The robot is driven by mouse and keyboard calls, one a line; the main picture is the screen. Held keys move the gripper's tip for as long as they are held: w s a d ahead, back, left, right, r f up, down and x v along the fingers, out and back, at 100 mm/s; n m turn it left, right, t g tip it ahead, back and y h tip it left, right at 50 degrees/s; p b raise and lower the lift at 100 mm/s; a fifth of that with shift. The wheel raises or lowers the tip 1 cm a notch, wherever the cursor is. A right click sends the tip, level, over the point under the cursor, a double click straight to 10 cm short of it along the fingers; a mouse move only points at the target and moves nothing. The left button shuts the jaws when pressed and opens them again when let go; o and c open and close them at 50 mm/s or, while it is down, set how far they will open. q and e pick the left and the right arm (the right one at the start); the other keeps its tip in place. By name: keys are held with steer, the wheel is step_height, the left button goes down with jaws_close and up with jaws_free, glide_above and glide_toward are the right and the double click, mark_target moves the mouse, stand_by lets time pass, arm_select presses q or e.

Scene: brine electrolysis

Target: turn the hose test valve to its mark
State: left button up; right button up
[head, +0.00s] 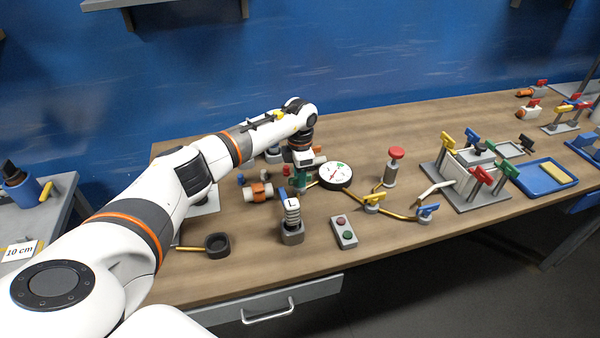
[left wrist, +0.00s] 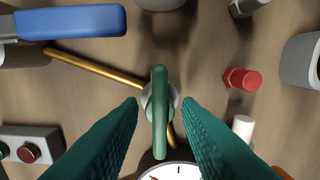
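A valve with a long green handle (left wrist: 159,112) stands on a brass pipe (left wrist: 95,68) in the left wrist view. The handle points roughly up and down the picture. My left gripper (left wrist: 162,104) is open, with one teal finger on each side of the handle and a gap on both sides. In the head view my left gripper (head: 299,180) is low over the table, beside the white dial gauge (head: 334,176), and largely covers the valve. The gauge (left wrist: 172,172) also shows at the bottom of the wrist view. I cannot make out a mark. My right gripper is not in view.
A blue handle (left wrist: 75,21) lies close by at upper left in the wrist view; a red peg (left wrist: 243,79) and white peg (left wrist: 243,127) are at right. In the head view, a button box (head: 343,232) and yellow-handled valve (head: 374,198) stand near the gauge.

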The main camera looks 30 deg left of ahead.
arm_select(q)
jaws_close()
steer(key=shift+n, duration=0.4)
steer(key=n, duration=0.2)
steer(key=shift+n, duration=0.3)
steer(key=n, duration=0.3)
steer(key=shift+n, duration=0.4)
steer(key=n, duration=0.5)
steer(key=shift+r+p, duration=0.1)
steer(key=shift+p, duration=0.3)
steer(key=n+p, duration=0.1)
steer(key=n, duration=0.4)
steer(key=shift+n, duration=0.4)
